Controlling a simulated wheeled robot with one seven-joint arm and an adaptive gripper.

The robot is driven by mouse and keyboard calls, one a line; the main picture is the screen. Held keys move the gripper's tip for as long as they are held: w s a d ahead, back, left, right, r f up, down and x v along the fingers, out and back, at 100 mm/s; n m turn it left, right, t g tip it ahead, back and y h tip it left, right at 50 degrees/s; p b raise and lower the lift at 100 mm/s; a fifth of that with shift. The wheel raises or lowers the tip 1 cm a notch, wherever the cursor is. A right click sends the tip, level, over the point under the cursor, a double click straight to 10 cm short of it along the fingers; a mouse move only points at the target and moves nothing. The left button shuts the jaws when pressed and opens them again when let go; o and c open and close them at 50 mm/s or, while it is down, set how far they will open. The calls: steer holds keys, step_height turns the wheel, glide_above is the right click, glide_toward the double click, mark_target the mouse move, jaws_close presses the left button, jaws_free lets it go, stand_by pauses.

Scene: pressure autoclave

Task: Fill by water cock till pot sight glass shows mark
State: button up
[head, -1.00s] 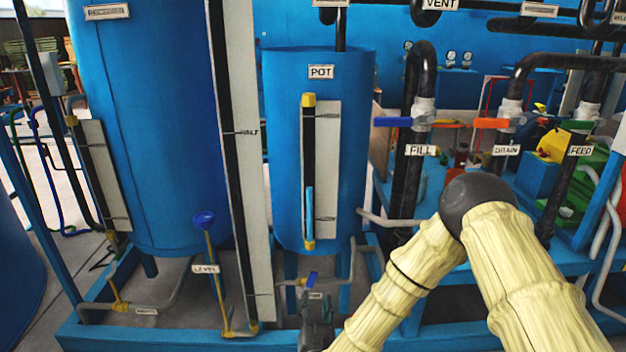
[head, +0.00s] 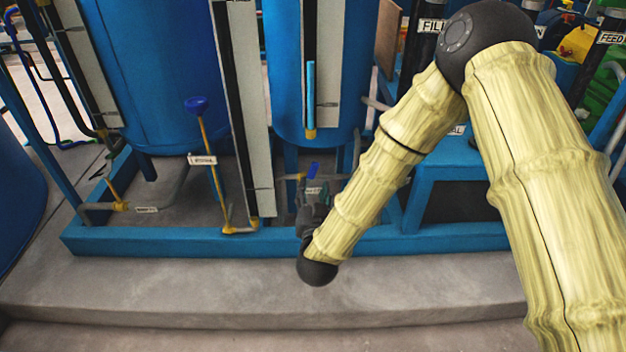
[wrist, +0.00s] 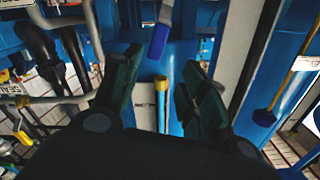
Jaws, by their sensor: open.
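The blue pot (head: 345,60) stands in the upper middle of the head view, its top out of frame. Its sight glass (head: 310,85) has a blue column in the lower part, above a yellow end fitting. A thin line crosses the white backing plate below the column's top. Beneath the pot, a cock with a blue lever (head: 314,169) has a small tag that I cannot read. My gripper (wrist: 158,88) is open, with nothing between its fingers. In the wrist view, a blue lever (wrist: 160,38) lies beyond the fingertips, apart from them.
A blue frame rail (head: 170,241) runs along the plinth, with grey concrete (head: 180,285) clear in front. A yellow rod with a blue knob (head: 197,105) stands left of the pot. Pipes labelled FILL (head: 433,26) and FEED (head: 611,38) are at the right.

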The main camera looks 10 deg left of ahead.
mark_target(314, 171)
steer(key=f+b, duration=0.1)
steer(key=b, duration=0.3)
steer(key=shift+f+b, duration=0.2)
steer(key=shift+b, duration=0.1)
steer(key=shift+d+r+b, duration=0.15)
steer(key=shift+b, duration=0.85)
steer(key=b+x, duration=0.3)
steer(key=x, duration=0.7)
steer(key=shift+w, duration=0.4)
steer(key=shift+c, duration=0.2)
jaws_close()
